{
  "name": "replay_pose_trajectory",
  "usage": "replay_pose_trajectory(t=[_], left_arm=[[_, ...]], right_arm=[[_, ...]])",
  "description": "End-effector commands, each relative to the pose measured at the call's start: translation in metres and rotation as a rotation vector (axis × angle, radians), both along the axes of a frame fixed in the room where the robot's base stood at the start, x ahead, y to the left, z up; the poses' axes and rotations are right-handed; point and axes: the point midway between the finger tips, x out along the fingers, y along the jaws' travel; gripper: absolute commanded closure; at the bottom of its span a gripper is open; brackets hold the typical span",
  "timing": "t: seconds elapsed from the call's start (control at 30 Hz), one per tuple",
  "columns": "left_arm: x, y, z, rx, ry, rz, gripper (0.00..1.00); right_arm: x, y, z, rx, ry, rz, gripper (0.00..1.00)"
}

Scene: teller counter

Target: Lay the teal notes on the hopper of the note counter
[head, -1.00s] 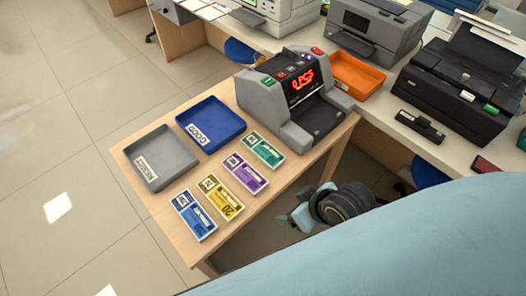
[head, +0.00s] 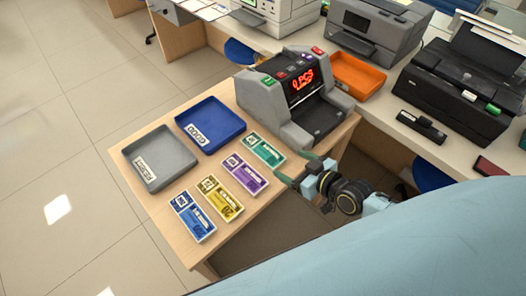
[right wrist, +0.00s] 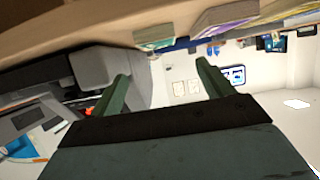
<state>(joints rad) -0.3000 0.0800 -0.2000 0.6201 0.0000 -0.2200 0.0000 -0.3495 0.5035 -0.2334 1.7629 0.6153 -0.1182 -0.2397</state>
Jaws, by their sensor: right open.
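The teal notes (head: 264,149) lie flat on the wooden table, at the upper right end of a row of note bundles. The note counter (head: 262,98) stands behind them, grey, with a red lit display reading "0 PCS" and a dark bay at its front. My right gripper (head: 294,166) is open and empty at the table's right edge, just right of and below the teal notes. In the right wrist view its fingers (right wrist: 162,71) are spread apart, with a teal edge (right wrist: 155,40) beyond them. My left gripper is not in view.
Purple (head: 246,174), yellow (head: 221,199) and blue (head: 193,216) bundles lie in the same row. A grey tray (head: 160,158) and a blue tray (head: 210,125) sit behind them. An orange tray (head: 357,77) and printers (head: 462,91) stand on the counter beyond.

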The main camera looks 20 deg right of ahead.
Motion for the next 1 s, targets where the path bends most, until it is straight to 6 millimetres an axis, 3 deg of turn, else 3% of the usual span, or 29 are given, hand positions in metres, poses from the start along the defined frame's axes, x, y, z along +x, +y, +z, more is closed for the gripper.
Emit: replay_pose_trajectory(t=[0.1, 0.3, 0.57, 0.77, 1.0], left_arm=[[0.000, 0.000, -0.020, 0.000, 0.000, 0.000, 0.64], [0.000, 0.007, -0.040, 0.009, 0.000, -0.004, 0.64], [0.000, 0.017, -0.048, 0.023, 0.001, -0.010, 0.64], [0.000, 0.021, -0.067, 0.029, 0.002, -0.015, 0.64], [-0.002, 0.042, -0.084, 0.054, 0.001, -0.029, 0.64]], right_arm=[[0.020, 0.007, -0.013, 0.003, -0.004, -0.001, 0.20], [0.047, 0.017, -0.024, 0.002, -0.001, -0.001, 0.20], [0.061, 0.022, -0.027, 0.001, -0.001, 0.001, 0.20], [0.079, 0.027, -0.037, 0.002, 0.000, 0.000, 0.20], [0.102, 0.034, -0.046, 0.001, 0.001, 0.000, 0.20]])
